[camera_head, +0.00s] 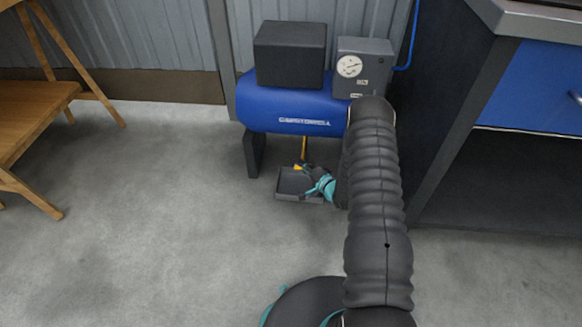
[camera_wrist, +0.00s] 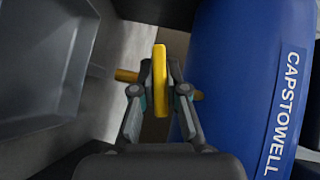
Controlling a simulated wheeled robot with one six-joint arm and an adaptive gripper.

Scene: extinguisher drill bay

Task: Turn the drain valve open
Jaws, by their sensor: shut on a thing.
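The drain valve is a yellow lever (camera_wrist: 160,62) on a brass-coloured pipe (camera_wrist: 127,75) below the blue compressor tank (camera_head: 300,113). In the wrist view the lever stands along the picture's vertical, across the pipe. My gripper (camera_wrist: 160,92) is shut on the lever, one finger on each side. The tank (camera_wrist: 235,60) fills the right of that view. In the head view my gripper (camera_head: 312,179) is low under the tank, small and partly hidden by my arm; a bit of yellow (camera_head: 298,167) shows beside it.
A dark drip tray (camera_head: 284,196) lies on the floor under the valve; it also shows in the wrist view (camera_wrist: 82,85). A blue-drawered workbench (camera_head: 440,150) stands close on the right. A wooden stool (camera_head: 30,95) is at the left. The floor between is clear.

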